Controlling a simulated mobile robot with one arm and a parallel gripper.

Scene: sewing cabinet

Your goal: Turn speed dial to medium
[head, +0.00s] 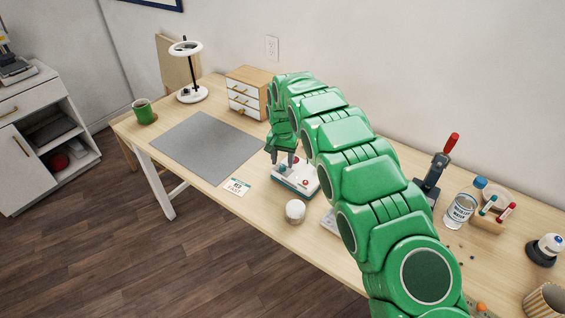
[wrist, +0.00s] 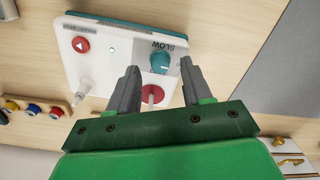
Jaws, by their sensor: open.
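A white and teal control box (head: 297,178) stands on the table in the head view, below my gripper. In the wrist view the box (wrist: 110,65) carries a teal dial (wrist: 159,62), with the word SLOW printed beside it. My gripper (head: 281,160) is open above the box; in the wrist view its fingertips (wrist: 159,68) lie on either side of the dial in the picture. I cannot tell whether they touch it. A red knob (wrist: 152,94) shows between the fingers. The dial's exact setting is too small to read.
A red triangle button (wrist: 80,44) and a pale post (wrist: 83,86) are left of the dial. A printed card (head: 237,186), a white ball-like object (head: 295,210), a grey mat (head: 207,145) and a small drawer unit (head: 249,91) are near the box.

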